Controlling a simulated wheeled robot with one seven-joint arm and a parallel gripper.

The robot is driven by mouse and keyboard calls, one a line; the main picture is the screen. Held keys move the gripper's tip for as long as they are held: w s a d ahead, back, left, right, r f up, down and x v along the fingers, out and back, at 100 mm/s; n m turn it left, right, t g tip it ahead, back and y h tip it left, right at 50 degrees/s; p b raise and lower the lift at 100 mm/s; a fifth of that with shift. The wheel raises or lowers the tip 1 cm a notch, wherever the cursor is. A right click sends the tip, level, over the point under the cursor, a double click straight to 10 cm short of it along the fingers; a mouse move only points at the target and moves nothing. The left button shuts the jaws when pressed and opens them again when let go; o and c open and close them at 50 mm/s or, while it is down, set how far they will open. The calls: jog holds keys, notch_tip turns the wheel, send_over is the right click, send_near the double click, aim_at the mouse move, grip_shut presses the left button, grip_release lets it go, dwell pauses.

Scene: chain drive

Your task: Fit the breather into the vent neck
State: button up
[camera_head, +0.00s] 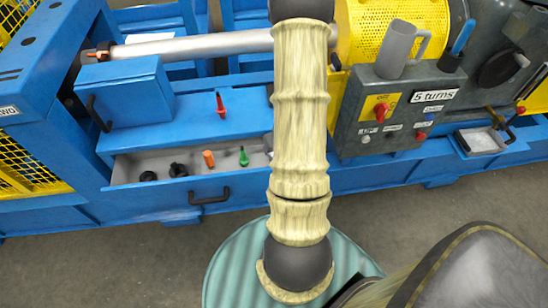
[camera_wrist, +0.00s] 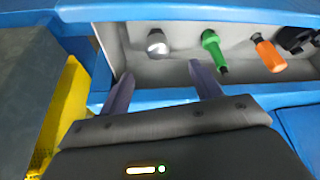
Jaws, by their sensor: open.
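An open drawer (camera_head: 120,171) holds several small fittings; none carries a readable label, so I cannot tell for sure which is the breather. A silvery rounded fitting (camera_wrist: 157,43) lies near the drawer's left end in the wrist view, beyond the gap between my fingers. My gripper (camera_wrist: 160,72) is open and empty at the drawer's near edge. My arm hides the silvery fitting and the gripper in the head view. I cannot identify the vent neck.
An orange fitting (camera_head: 208,158) and black ones (camera_head: 178,170) share the drawer. A red fitting (camera_head: 220,105) stands on the blue machine above it. A grey control box (camera_head: 400,110) with a cup and blue-handled tool stands right of my arm. The floor in front is partly clear.

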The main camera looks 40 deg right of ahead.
jog(key=b+x, duration=0.1)
jog(key=x, duration=0.4)
jog(key=shift+d+f, duration=0.1)
jog(key=shift+f, duration=0.05)
jog(key=shift+w+f, duration=0.1)
jog(key=shift+d+b+x, duration=0.1)
jog(key=shift+b+x, duration=0.1)
jog(key=shift+x, duration=1.1)
jog(key=shift+d+b+x, duration=0.15)
jog(key=shift+x, duration=1.1)
jog(key=shift+w, duration=0.2)
jog(key=c, duration=1.1)
jog(key=shift+r, duration=0.25)
